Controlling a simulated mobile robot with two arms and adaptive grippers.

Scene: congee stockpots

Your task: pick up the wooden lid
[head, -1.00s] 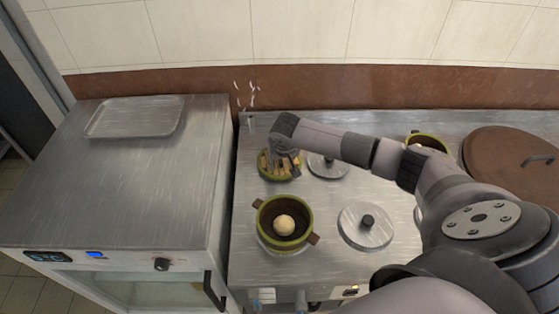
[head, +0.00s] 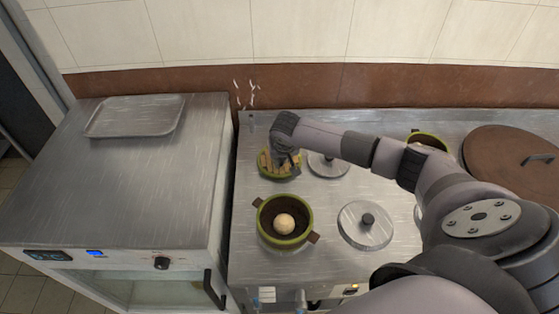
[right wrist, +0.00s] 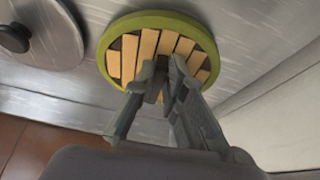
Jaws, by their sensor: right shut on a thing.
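The wooden lid (head: 268,166) is round, with pale slats and a green rim. It is at the back left of the steel stove top in the head view, partly hidden by my right gripper (head: 287,162). In the right wrist view the lid (right wrist: 128,58) faces the camera, and my right gripper (right wrist: 162,72) is shut on its dark central knob. I cannot tell whether the lid is raised off what is under it. My left gripper is not in view.
A green pot (head: 305,222) holding a pale ball stands just in front. Metal knobbed lids (head: 352,233) (head: 322,168) lie to the right. A large brown lid (head: 500,180) is at far right. A tray (head: 133,117) lies on the left cabinet, whose top is otherwise clear.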

